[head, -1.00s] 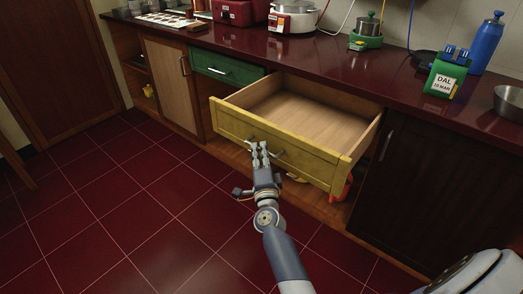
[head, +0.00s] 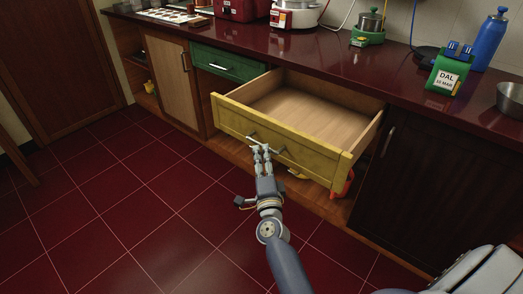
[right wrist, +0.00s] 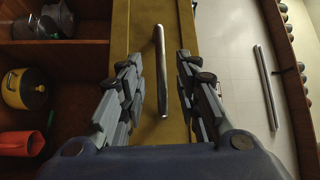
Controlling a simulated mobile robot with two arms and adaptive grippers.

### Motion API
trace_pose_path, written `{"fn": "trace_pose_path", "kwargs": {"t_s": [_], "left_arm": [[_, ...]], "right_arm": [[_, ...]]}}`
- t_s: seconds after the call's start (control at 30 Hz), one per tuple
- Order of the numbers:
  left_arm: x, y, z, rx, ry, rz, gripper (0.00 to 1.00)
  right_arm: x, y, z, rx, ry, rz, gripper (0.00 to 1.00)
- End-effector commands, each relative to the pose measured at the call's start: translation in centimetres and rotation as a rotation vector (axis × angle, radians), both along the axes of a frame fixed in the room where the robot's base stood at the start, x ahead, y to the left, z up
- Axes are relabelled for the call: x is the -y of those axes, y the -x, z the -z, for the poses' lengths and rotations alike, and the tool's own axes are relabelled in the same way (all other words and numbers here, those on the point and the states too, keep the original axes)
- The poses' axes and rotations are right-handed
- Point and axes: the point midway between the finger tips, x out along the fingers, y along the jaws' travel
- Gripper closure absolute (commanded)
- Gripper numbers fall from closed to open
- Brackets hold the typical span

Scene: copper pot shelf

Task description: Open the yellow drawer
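The yellow drawer (head: 285,148) is pulled well out from under the counter, and its bare wooden inside shows in the head view. Its front also shows in the right wrist view (right wrist: 150,15). Its metal bar handle (right wrist: 187,60) lies between the two fingers of my right gripper (right wrist: 160,85). The fingers are spread apart, with gaps visible beside the bar. In the head view my right gripper (head: 262,150) is at the front of the drawer by the handle. My left gripper is not in view.
A closed green drawer (head: 225,65) is left of the yellow one. A dark cabinet door (head: 430,180) is to its right. An open shelf below holds a yellow pot (right wrist: 25,88) and a red item (right wrist: 22,143). The tiled floor (head: 120,220) in front is clear.

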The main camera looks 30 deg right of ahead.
Motion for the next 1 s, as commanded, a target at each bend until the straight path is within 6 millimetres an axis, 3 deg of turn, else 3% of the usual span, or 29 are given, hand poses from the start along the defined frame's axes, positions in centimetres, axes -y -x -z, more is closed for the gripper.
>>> {"fn": "trace_pose_path", "kwargs": {"t_s": [0.2, 0.43, 0.77, 1.0], "left_arm": [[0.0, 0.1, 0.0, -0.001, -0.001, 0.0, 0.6], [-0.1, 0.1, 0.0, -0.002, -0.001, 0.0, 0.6], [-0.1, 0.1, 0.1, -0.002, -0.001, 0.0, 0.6], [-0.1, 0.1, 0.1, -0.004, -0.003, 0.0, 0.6]], "right_arm": [[-1.1, 2.8, 0.5, -0.003, -0.001, -0.001, 0.69], [-1.7, 3.9, 0.8, -0.004, -0.006, -0.001, 0.69], [-1.7, 3.8, 0.8, -0.004, -0.006, -0.002, 0.69], [-0.7, 1.2, 0.1, 0.003, -0.005, -0.001, 0.69]]}}
